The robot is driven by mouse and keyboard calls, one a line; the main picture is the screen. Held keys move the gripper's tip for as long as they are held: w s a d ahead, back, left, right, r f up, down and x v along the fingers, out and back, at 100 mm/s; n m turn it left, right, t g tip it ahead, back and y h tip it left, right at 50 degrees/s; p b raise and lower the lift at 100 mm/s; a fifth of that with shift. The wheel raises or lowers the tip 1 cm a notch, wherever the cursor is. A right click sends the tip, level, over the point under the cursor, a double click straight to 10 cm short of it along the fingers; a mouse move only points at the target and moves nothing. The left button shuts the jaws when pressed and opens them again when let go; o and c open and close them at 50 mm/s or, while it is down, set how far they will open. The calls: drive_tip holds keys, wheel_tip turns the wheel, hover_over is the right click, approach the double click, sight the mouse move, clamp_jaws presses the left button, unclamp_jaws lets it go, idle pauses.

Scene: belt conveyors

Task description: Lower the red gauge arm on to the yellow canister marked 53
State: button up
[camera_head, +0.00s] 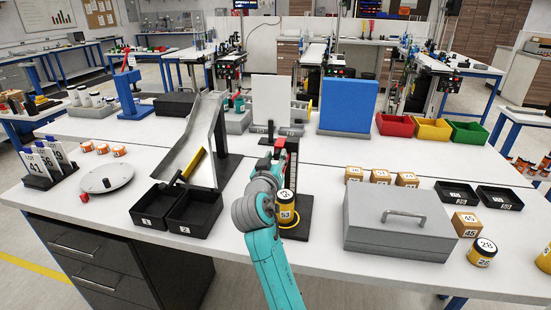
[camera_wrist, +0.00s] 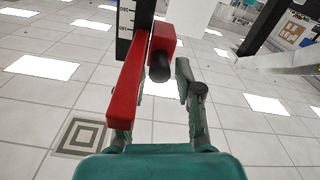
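The red gauge arm (camera_wrist: 134,85) has a red block with a dark round knob (camera_wrist: 159,67). My gripper (camera_wrist: 158,88) is open, with its right finger close beside the knob. The red arm partly hides the left finger. In the head view my wrist largely hides the gripper.
A grey toolbox (camera_head: 395,235) stands right of the gauge. Black bins (camera_head: 165,225) and a metal chute (camera_head: 195,140) stand to its left. A white panel (camera_head: 270,100) and a blue panel (camera_head: 348,105) stand behind. A canister marked 28 (camera_head: 482,253) is at the right.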

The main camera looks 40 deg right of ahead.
clamp_jaws()
wheel_tip(320, 180, down, 9)
drive_tip(key=shift+r, duration=0.15)
drive_tip(key=shift+o, duration=2.4)
unclamp_jaws()
drive_tip(key=v, duration=1.2)
